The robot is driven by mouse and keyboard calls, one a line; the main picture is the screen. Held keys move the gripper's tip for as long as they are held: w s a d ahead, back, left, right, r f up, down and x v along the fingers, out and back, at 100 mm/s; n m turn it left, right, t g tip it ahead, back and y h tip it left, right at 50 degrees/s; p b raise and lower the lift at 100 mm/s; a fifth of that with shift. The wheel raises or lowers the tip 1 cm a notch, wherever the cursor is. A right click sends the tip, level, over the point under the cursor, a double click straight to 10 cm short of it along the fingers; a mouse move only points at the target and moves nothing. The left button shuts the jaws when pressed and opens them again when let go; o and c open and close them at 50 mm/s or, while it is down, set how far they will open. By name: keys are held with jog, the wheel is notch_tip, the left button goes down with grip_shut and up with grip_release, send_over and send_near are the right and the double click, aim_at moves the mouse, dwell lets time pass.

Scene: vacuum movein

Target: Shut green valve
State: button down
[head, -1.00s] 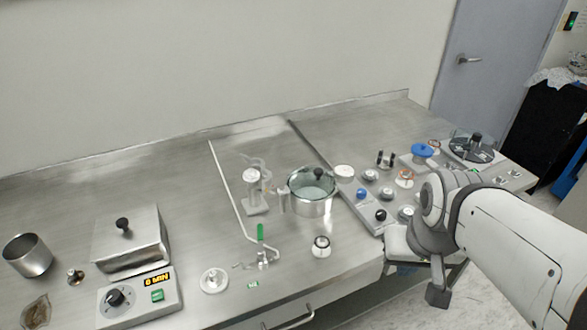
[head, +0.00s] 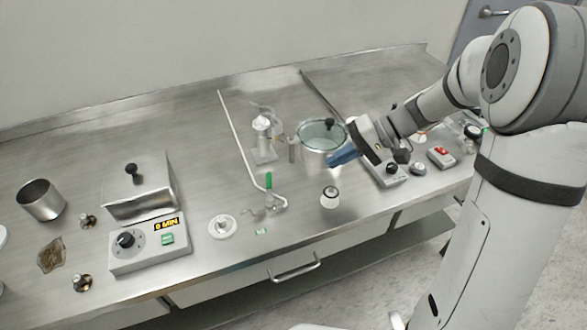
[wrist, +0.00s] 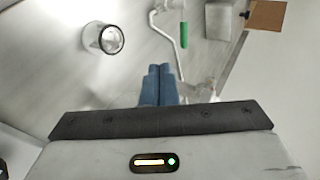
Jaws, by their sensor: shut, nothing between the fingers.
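The green valve handle (head: 269,180) stands upright on a small metal fitting (head: 270,203) at the near end of a thin metal pipe (head: 238,140) on the steel bench. In the wrist view the green handle (wrist: 184,36) is at the top, right of centre, beyond my fingertips. My gripper (head: 338,159) has blue fingers that are shut and empty. In the head view it is above the bench, to the right of the valve and apart from it, in front of the glass-lidded pot. In the wrist view the blue fingers (wrist: 159,72) are together.
The lidded pot (head: 312,152) is by my gripper. A small round gauge-like part (head: 330,196) stands right of the valve and a white disc (head: 223,227) left of it. A heating box with timer (head: 148,240) is further left. Bare bench lies behind the pipe.

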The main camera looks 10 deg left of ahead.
aim_at(269, 188)
jog(key=x, duration=1)
jog(key=shift+a+p, duration=0.25)
jog(key=shift+p, duration=0.05)
jog(key=shift+s+a+r+p, duration=0.15)
jog(key=shift+a+r+p, duration=0.05)
jog(key=shift+a, duration=0.35)
jog(key=shift+s+a+r+p, duration=0.1)
jog(key=shift+a+r+p, duration=0.1)
jog(key=shift+a, duration=0.4)
jog(key=shift+s+a, duration=0.15)
jog(key=shift+a, duration=0.45)
jog(key=n+g+b, duration=0.1)
jog(key=a+n+g+b, duration=0.1)
jog(key=shift+w+a+f+h+b, duration=0.2)
jog(key=shift+w+h+b, duration=0.05)
jog(key=shift+h+b, duration=0.05)
jog(key=shift+a+r+n+b, duration=0.15)
jog(key=shift+a+n+b, duration=0.15)
jog(key=shift+b, duration=0.15)
jog(key=shift+r, duration=0.15)
jog(key=shift+d, duration=0.1)
